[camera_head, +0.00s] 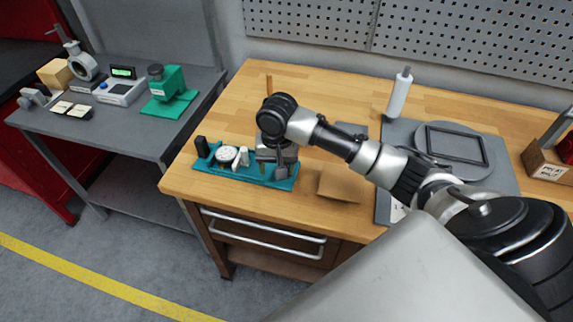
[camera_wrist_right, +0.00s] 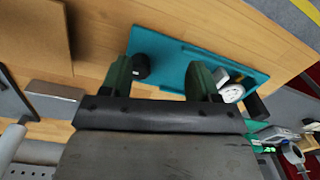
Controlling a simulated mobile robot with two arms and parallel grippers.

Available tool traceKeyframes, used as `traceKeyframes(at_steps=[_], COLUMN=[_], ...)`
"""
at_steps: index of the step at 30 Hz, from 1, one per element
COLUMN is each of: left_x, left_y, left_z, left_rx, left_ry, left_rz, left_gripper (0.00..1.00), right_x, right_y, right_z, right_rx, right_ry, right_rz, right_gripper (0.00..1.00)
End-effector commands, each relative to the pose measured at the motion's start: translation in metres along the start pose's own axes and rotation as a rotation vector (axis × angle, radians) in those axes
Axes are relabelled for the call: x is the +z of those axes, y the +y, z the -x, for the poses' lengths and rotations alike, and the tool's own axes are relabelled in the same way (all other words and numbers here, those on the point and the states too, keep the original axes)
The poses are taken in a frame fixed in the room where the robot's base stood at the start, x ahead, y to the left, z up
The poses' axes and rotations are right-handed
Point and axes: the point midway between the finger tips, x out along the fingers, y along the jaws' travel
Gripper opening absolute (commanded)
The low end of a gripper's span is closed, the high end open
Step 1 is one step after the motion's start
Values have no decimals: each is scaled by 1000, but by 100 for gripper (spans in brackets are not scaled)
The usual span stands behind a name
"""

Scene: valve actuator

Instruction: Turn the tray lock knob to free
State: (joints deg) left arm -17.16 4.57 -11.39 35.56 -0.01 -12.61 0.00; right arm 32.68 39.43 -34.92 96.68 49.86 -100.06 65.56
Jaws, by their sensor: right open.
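The teal tray (camera_head: 233,178) lies near the front edge of the wooden bench, and it also fills the upper middle of the right wrist view (camera_wrist_right: 172,50). A round black knob (camera_wrist_right: 141,66) stands on one end of the tray. My right gripper (camera_head: 272,160) is over the tray's right part. In the wrist view its two green fingers (camera_wrist_right: 160,72) are spread apart. The knob shows between them, close to the left finger; I cannot tell whether they touch. In the head view the gripper mostly hides the knob. My left gripper is not in view.
The tray also carries a white round dial (camera_head: 228,153) and a black block (camera_head: 201,146) at its left end. A brown board (camera_head: 340,186) lies right of the tray. A white roll on a stand (camera_head: 399,95) is behind. A grey side table (camera_head: 135,125) holds instruments at left.

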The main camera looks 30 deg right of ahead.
Motion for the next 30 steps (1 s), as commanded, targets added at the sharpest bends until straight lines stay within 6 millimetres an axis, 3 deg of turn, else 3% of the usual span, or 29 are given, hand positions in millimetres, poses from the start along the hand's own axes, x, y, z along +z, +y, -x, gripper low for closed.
traceKeyframes(at_steps=[1, 3, 6, 10, 24, 30], left_x=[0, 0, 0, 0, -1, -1], left_y=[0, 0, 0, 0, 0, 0], left_z=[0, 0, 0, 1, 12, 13], left_rx=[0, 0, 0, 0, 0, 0], left_ry=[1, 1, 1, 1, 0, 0], left_rz=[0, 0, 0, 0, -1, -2], left_gripper=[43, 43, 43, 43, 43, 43], right_x=[-20, -35, -49, -54, -51, -52], right_y=[7, 14, 20, 24, 26, 26], right_z=[14, 27, 39, 39, -41, -60], right_rx=[15, 27, 35, 39, 39, 37], right_ry=[4, -1, -9, -13, -14, -11], right_rz=[-75, -160, -240, -277, -275, -273], right_gripper=[61, 61, 61, 61, 61, 61])
